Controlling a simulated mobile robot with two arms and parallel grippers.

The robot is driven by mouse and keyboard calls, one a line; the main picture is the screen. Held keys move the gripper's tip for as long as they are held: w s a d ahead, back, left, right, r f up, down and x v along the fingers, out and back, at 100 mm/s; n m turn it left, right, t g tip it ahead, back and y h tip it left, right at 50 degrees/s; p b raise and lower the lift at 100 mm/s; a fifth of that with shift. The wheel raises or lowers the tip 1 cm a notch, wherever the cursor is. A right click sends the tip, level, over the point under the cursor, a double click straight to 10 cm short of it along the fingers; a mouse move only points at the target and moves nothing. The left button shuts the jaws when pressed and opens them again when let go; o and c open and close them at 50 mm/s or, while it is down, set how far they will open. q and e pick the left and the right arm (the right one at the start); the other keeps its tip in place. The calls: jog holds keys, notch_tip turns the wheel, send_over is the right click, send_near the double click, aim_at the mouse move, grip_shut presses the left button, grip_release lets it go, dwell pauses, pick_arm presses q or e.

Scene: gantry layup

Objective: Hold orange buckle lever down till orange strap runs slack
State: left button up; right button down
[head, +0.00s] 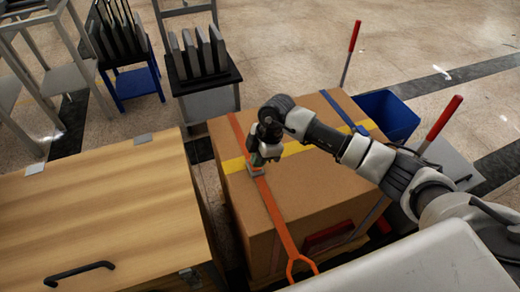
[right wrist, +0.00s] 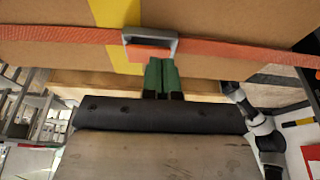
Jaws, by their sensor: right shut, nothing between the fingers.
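The orange strap (head: 275,218) runs across the top of a large brown carton (head: 325,180) and lies straight and flat; it also crosses the right wrist view (right wrist: 235,48). Its buckle (head: 255,170) sits on the strap near the carton's left side. In the right wrist view the buckle has a grey frame (right wrist: 173,46) and an orange lever (right wrist: 148,55). My right gripper (head: 258,160) is over the buckle. Its green fingers (right wrist: 161,62) are shut and empty, with tips at the lever's edge; I cannot tell whether they press it. My left gripper is not in view.
Yellow tape (head: 296,149) and a blue strap (head: 343,112) also cross the carton. A wooden cabinet (head: 110,205) stands close on the left. A blue bin (head: 388,115) and red-handled bars (head: 438,118) stand on the right. An orange hook-like end (head: 300,266) hangs in front.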

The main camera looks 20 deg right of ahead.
jog(key=shift+f, duration=0.3)
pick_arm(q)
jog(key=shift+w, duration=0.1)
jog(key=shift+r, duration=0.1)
